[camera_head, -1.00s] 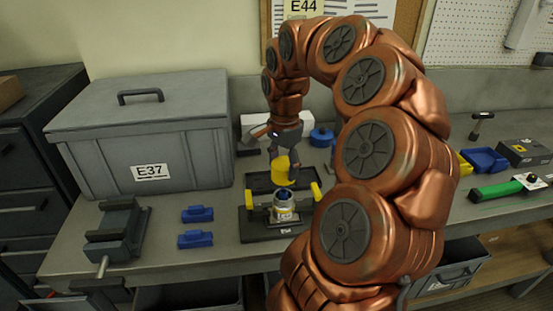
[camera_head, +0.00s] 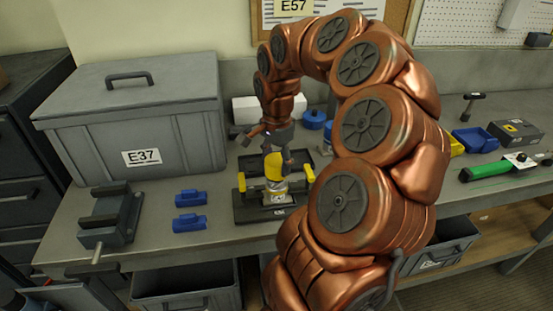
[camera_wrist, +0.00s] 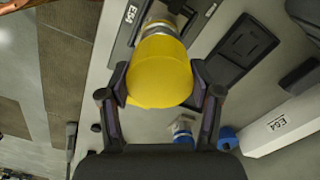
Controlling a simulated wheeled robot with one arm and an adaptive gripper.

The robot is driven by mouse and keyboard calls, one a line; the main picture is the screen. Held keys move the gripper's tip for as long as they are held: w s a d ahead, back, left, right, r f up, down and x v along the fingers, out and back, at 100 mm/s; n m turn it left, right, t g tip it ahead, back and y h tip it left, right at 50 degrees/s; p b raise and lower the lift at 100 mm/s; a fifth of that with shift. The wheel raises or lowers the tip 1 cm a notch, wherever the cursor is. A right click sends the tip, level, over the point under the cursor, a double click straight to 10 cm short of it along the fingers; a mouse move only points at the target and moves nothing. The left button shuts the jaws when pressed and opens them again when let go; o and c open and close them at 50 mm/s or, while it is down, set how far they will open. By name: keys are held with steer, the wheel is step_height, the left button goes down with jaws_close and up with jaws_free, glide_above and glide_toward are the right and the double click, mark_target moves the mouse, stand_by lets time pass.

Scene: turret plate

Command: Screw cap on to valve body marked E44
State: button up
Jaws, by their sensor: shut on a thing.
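My gripper (camera_head: 276,158) points down and is shut on a yellow cap (camera_head: 273,172). The cap is over the silver valve body (camera_head: 276,194), lined up with it; whether the threads touch cannot be told. In the wrist view the cap (camera_wrist: 160,72) fills the space between the two fingers and hides the valve body's top; part of the valve body (camera_wrist: 163,22) shows beyond. The valve body stands in a black fixture (camera_head: 251,212) with yellow parts at both sides. A label on the fixture looks like E54 or E64; no mark is readable on the valve body itself.
A grey lidded box (camera_head: 140,120) marked E37 stands at left. A vise (camera_head: 110,215) and two blue blocks (camera_head: 190,210) lie near the fixture. Blue bins (camera_head: 475,140) and a green-handled tool (camera_head: 493,171) are at right. The wall sheet (camera_head: 293,8) reads E57.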

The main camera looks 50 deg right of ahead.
steer(key=shift+a+f+b, duration=0.1)
steer(key=shift+f+b, duration=1.45)
steer(key=shift+b, duration=0.85)
stand_by(1.8)
steer(key=o, duration=1.1)
step_height(320, 180, up, 12)
steer(key=shift+r, duration=0.1)
stand_by(0.7)
